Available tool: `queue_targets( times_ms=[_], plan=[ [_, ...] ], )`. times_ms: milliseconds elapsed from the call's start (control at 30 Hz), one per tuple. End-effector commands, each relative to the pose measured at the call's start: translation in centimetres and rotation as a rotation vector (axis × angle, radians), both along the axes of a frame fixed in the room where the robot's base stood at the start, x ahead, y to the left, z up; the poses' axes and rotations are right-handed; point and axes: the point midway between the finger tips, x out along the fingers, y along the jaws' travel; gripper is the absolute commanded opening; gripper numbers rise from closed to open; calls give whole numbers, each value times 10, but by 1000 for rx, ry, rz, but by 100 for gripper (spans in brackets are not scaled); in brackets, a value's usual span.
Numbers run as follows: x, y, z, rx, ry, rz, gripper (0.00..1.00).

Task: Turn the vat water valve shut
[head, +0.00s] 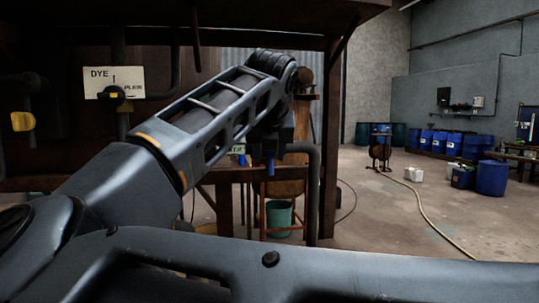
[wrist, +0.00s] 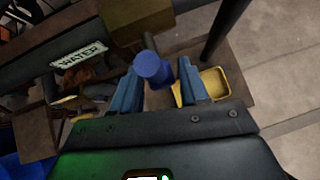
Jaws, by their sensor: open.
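The vat water valve shows in the wrist view as a blue round-ended handle (wrist: 152,66) on a dark stem below a brass-coloured body (wrist: 138,20). A white WATER sign (wrist: 79,55) is to its left. My gripper (wrist: 158,70) is open, with one blue-grey finger on each side of the handle in the picture. I cannot tell whether either finger touches it. In the head view my arm reaches right and bends down beside the partly hidden sign (head: 238,149). The gripper and valve are hard to separate there.
A DYE sign (head: 113,80) and a yellow handle (head: 22,121) are at the left. A dark post (head: 328,140) and pipe stand right of my gripper. A teal bucket (head: 279,217) is underneath.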

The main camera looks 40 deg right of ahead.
Motion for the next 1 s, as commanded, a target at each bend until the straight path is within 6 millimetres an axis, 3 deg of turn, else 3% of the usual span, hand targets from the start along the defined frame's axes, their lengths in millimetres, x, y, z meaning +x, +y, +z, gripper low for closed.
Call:
queue_targets(
  times_ms=[400,1000],
  plan=[
    [-31,30,42,1,-1,-1,44],
    [-34,33,47,1,-2,1,44]
  ],
)
